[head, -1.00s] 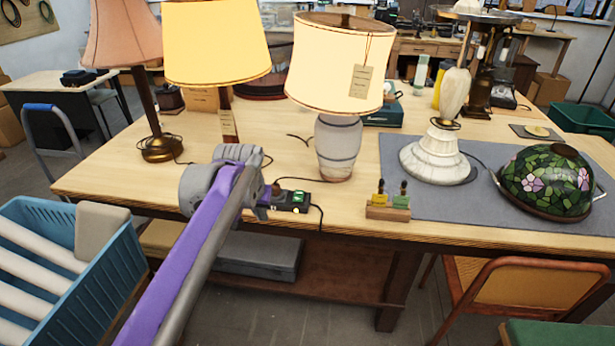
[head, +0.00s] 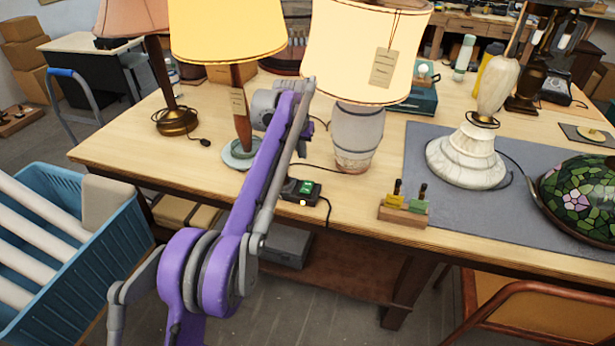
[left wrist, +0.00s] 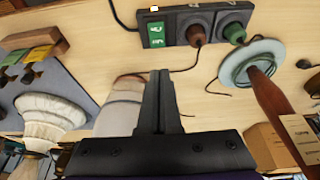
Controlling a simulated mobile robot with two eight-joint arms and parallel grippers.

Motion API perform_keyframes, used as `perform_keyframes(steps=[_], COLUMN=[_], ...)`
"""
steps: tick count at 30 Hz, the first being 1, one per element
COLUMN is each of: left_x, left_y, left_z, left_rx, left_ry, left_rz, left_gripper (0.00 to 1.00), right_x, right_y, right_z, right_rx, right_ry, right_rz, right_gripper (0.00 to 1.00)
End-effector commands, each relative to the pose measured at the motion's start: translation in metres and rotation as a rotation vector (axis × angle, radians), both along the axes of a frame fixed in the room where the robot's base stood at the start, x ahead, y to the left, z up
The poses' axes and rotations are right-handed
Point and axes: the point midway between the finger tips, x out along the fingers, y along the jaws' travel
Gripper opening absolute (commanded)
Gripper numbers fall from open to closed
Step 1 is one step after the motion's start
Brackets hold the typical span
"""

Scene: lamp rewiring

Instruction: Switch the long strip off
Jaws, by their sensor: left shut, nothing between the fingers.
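The strip (head: 308,187) is a dark block near the front edge of the table, with a green switch (head: 306,187) and a glowing amber light (head: 303,203). My left arm hides its left end. In the left wrist view the strip (left wrist: 178,26) lies beyond the fingertips, apart from them; a reddish-brown plug (left wrist: 195,34) and a green plug (left wrist: 234,32) sit in it. My left gripper (left wrist: 160,76) is shut and empty. In the head view its fingers are hidden behind the arm, between the two glowing lamps. My right gripper is not in view.
The white-shaded lamp (head: 358,135) and yellow-shaded lamp (head: 228,32) stand close to my left arm. A wooden block with tagged pieces (head: 404,211) is right of the strip. A grey mat (head: 430,142) bears a marble lamp base (head: 467,155) and stained-glass shade (head: 577,200).

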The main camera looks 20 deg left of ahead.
Motion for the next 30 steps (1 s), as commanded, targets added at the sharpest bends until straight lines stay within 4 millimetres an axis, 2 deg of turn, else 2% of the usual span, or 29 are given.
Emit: perform_keyframes(steps=[5, 8, 21, 25, 30], left_x=[0.001, 0.004, 0.034, 0.036, 0.038], left_y=[0.000, 0.000, -0.001, -0.001, -0.002], left_z=[-0.003, -0.013, -0.097, -0.117, -0.131], left_rx=[0.000, 0.000, 0.000, 0.000, 0.000], left_ry=[0.000, 0.000, 0.000, 0.000, 0.000], left_rz=[0.000, 0.000, 0.000, 0.000, 0.000], left_gripper=[0.00, 0.00, 0.00, 0.00, 0.00], right_x=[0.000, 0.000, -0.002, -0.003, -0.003], right_y=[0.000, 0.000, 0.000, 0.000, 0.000], right_z=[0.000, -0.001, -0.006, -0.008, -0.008], right_rx=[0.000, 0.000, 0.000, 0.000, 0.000], right_ry=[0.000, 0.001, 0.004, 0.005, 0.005], right_rz=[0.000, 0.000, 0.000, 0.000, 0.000], right_gripper=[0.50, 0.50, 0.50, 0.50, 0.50])
